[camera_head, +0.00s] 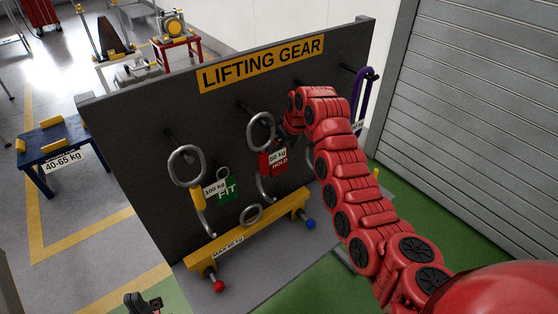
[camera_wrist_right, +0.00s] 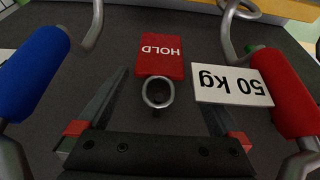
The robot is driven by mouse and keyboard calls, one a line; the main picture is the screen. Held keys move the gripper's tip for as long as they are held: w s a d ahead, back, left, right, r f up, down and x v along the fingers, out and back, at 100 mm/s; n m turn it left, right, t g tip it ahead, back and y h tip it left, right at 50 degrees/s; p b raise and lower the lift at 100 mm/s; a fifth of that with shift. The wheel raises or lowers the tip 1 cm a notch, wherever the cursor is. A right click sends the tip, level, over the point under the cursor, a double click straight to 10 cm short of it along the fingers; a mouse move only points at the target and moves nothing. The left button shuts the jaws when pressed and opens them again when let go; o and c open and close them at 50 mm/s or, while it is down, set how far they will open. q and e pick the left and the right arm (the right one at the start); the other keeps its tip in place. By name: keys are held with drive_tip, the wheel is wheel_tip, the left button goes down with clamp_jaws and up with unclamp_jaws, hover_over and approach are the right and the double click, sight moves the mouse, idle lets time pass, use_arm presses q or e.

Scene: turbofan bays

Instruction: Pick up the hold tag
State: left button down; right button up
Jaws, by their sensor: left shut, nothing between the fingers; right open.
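The red hold tag (camera_wrist_right: 161,55) hangs by its metal ring (camera_wrist_right: 157,92) on a dark peg in the right wrist view. In the head view the tag (camera_head: 280,165) shows on the board, close to the end of my right arm. My right gripper (camera_wrist_right: 160,100) is open, with one finger on each side of the ring and tag; nothing is held. In the head view its fingers are mostly hidden by the arm. My left gripper (camera_head: 143,302) is shut and empty at the bottom edge of the head view, away from the tag.
A hook with a red sleeve (camera_wrist_right: 283,92) and its 50 kg label (camera_wrist_right: 232,86) hang beside the tag. A blue-sleeved hook (camera_wrist_right: 33,72) hangs opposite. The lifting gear board (camera_head: 130,130) also carries a green FIT tag (camera_head: 228,189) and a yellow beam (camera_head: 240,232).

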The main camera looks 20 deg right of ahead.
sight(280, 152)
drive_tip(key=shift+w, duration=0.15)
drive_tip(key=p+x, duration=0.2)
drive_tip(key=x, duration=0.1)
drive_tip(key=shift+a+f, duration=0.1)
drive_tip(key=shift+f, duration=0.1)
drive_tip(key=shift+x, duration=0.8)
drive_tip(key=shift+c, duration=0.3)
drive_tip(key=c, duration=1)
drive_tip(key=shift+c, duration=0.2)
